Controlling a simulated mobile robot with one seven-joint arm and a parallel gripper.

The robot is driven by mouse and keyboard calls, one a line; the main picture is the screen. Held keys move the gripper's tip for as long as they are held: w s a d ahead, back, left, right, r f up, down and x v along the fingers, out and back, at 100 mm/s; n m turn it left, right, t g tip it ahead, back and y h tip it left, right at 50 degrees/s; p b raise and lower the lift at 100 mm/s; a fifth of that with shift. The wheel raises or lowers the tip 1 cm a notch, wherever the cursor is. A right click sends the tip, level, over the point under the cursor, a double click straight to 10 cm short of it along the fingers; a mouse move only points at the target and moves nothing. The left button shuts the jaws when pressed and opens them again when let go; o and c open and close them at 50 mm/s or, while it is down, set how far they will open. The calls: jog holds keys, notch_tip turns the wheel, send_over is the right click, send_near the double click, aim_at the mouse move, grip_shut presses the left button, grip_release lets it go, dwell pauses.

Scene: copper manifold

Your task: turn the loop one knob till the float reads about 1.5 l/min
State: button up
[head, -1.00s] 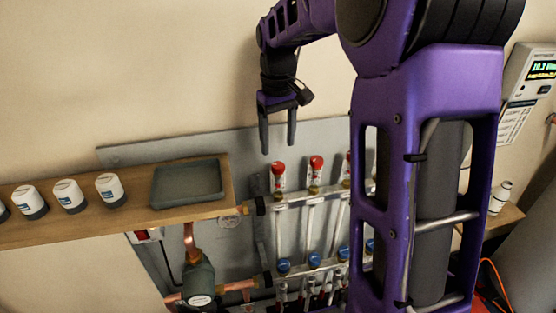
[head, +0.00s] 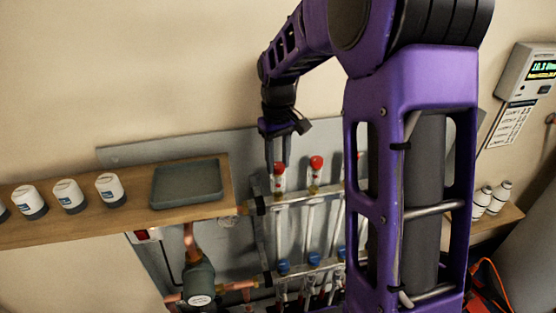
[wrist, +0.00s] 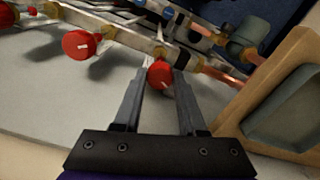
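A row of red knobs sits on top of clear float tubes on the upper manifold bar. The leftmost red knob (head: 279,169) is directly at my gripper (head: 278,163); I cannot read a loop number on it. In the wrist view this red knob (wrist: 160,74) shows between the tips of my gripper (wrist: 159,78), with narrow gaps to the fingers. The fingers are apart and parallel. The second red knob (head: 316,163) stands to the right; it also shows in the wrist view (wrist: 79,44). The float readings are too small to read.
A wooden shelf (head: 90,222) with a grey tray (head: 187,183) and several white-capped actuators (head: 110,190) stands left of the manifold. Blue caps (head: 284,267) line the lower bar. A wall display (head: 540,70) hangs at the right. My arm hides the manifold's right side.

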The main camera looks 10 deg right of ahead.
aim_at(278, 165)
grip_shut()
jog(key=shift+m, duration=0.4)
jog(key=o, duration=0.8)
grip_release()
jog(key=shift+r, duration=0.1)
notch_tip(278, 165, up, 17)
jog(key=shift+r, duration=0.15)
